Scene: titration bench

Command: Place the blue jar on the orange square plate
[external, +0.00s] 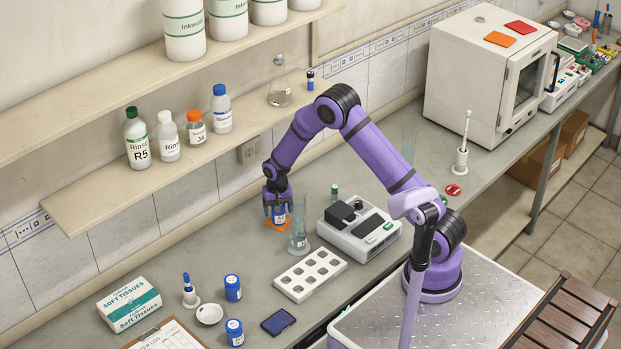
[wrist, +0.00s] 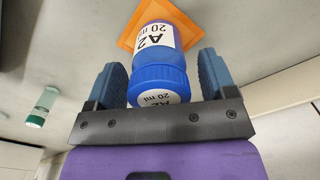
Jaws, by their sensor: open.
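A blue jar (wrist: 158,62) labelled "A2 20 ml" stands on an orange square plate (wrist: 128,38) on the bench. In the external view the jar (external: 279,213) shows just below my gripper (external: 278,203), and a corner of the plate (external: 270,223) shows under it. In the wrist view my gripper (wrist: 162,70) is open, with one finger on each side of the jar's lid and body.
Two more blue jars (external: 233,288) (external: 235,332) stand at the front left. A glass cylinder (external: 299,235) stands close right of the plate, near a grey instrument (external: 358,229) and a white well block (external: 310,275). A shelf (external: 160,160) runs behind.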

